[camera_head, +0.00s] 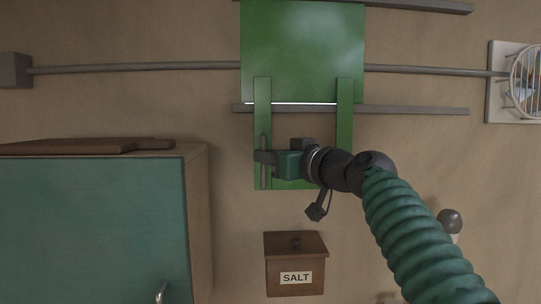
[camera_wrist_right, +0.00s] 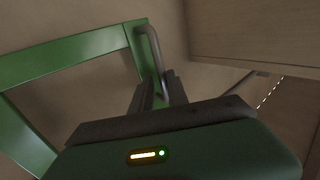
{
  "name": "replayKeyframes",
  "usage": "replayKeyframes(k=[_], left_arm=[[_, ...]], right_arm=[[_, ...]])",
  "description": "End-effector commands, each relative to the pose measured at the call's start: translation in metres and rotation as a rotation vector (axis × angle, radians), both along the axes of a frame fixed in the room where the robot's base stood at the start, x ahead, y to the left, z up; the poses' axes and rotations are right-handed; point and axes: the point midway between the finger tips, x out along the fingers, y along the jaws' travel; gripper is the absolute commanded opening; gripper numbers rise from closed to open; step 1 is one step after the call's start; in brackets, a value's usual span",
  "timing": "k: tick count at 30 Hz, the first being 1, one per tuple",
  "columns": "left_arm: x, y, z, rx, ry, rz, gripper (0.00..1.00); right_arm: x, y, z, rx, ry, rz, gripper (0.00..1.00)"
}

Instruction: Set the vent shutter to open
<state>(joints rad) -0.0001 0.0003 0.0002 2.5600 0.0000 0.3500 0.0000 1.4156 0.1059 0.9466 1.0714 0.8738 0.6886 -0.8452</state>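The vent shutter is a green panel (camera_head: 303,50) on grey rails high on the wall, with a green frame (camera_head: 344,125) hanging below it. A thin grey handle (camera_head: 264,174) runs upright on the frame's left bar; it also shows in the right wrist view (camera_wrist_right: 151,48). My right gripper (camera_head: 264,157) is at this handle, its arm coming from the lower right. In the right wrist view the two dark fingers (camera_wrist_right: 160,92) sit on either side of the handle, close against it. My left gripper is in neither view.
A teal-fronted cabinet (camera_head: 90,225) with a brown board (camera_head: 85,147) on top stands at the left. A wooden salt box (camera_head: 296,250) is below the frame. A round wire-covered fixture (camera_head: 528,82) is at the right.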

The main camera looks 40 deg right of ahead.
Motion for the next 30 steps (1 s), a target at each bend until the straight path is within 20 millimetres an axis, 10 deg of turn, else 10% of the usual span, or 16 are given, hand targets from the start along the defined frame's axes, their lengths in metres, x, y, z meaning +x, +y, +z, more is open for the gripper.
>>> replayKeyframes(k=[4,30], left_arm=[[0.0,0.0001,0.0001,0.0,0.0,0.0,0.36],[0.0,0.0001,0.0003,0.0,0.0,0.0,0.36]], right_arm=[[-0.001,-0.0008,0.0009,-0.001,-0.001,-0.001,0.0],[-0.0006,-0.003,0.0012,0.002,-0.004,-0.002,0.0]])
